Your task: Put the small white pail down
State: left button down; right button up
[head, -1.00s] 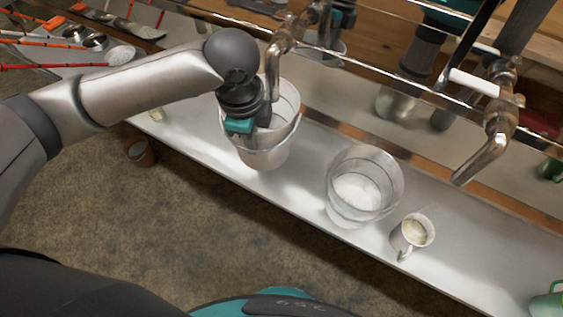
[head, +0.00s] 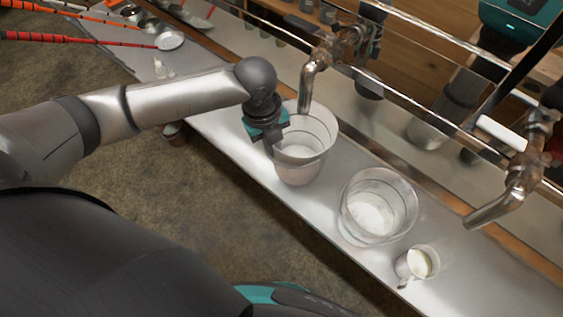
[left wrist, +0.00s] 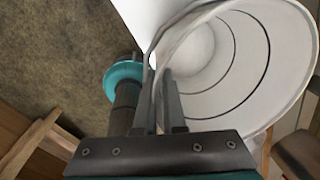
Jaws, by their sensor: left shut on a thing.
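The small white pail (head: 297,170) is upright under a metal spout in the head view, over the long metal shelf (head: 345,150). My left gripper (head: 275,149) is at the pail's left side and shut on its rim or handle; I cannot tell which. In the left wrist view, the fingers (left wrist: 163,78) close around a thin white edge, and the pail's ringed inside (left wrist: 225,65) opens to the right. The pail's underside is hidden, so I cannot tell whether it touches the shelf. My right gripper is not in view.
A clear bucket with white contents (head: 377,207) stands right of the pail, with a white mug (head: 417,263) beyond it. The metal spout (head: 307,85) hangs close to the pail. A second spout (head: 492,211) is at right. Red-handled tools lie at top left.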

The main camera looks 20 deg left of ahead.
aim_at(276, 166)
pick_arm(q)
jog(key=shift+f+b, duration=0.3)
jog(key=shift+f, duration=2.45)
jog(key=shift+f, duration=0.15)
jog(key=c, duration=1)
grip_release()
notch_tip(276, 166, up, 12)
jog(key=s+p, duration=0.1)
jog(key=shift+a+p, duration=0.3)
jog(key=shift+a, duration=0.15)
